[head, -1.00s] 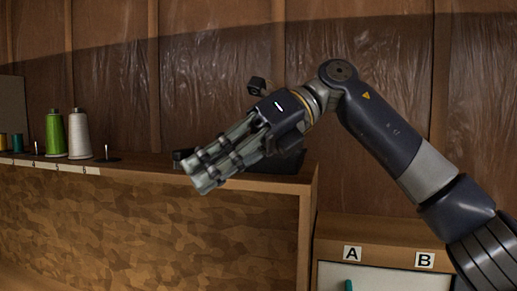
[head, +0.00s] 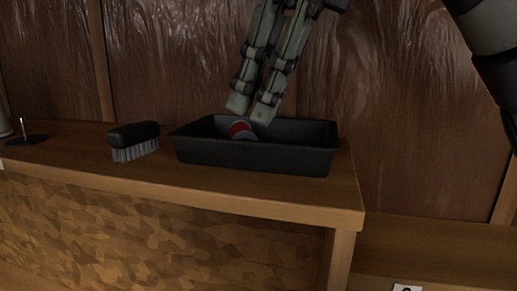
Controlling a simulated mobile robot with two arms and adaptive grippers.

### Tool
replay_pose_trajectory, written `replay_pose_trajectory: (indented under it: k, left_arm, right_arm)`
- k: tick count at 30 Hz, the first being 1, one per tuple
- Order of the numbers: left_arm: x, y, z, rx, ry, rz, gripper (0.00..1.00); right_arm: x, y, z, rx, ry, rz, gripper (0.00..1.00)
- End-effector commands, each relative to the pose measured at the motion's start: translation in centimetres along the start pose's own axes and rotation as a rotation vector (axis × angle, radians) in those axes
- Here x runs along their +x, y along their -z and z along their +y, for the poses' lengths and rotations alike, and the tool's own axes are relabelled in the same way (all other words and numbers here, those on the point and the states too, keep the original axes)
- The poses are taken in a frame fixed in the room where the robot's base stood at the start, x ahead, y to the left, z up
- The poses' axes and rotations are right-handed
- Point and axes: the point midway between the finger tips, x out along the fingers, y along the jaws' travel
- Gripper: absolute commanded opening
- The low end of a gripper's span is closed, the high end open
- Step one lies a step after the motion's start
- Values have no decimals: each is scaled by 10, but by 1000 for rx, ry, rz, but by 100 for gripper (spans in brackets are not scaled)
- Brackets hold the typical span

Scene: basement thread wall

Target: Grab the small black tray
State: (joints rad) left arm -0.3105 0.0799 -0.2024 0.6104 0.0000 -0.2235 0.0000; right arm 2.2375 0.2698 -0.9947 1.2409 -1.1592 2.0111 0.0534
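The small black tray (head: 250,156) is an open rectangular tray with raised walls. It sits upright on the wooden ledge near its right end in the head view. A round red and grey item (head: 240,130) lies inside it, partly hidden by the front wall. My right gripper (head: 251,109) points down over the tray, with its fingertips in front of or just above the back rim. Its two fingers appear side by side with a narrow gap, so I cannot tell how far apart they are. It holds nothing visible. My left gripper is not in view.
A black brush (head: 134,141) with grey bristles lies just left of the tray. A dark spindle base with a pin (head: 25,138) stands farther left. The wooden ledge (head: 345,190) ends just right of the tray, with a lower wooden surface beyond. A plastic-covered wall is behind.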

Motion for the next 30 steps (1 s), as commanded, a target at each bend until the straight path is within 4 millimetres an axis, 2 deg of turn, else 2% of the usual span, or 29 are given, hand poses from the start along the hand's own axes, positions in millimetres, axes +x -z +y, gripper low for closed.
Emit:
replay_pose_trajectory:
  k: [5,13,19,27,29,30]
  left_arm:
    - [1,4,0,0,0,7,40]
    - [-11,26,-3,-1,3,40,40]
    - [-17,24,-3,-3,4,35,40]
    - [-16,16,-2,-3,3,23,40]
    - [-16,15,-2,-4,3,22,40]
    - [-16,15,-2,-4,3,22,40]
  right_arm:
    - [10,0,0,1,-1,-2,8]
    - [35,3,1,2,-1,-1,8]
    - [57,3,2,3,-3,-3,8]
    - [60,3,2,3,-1,-3,8]
    - [60,3,2,3,-1,-3,0]
    - [60,3,2,3,-1,-3,0]
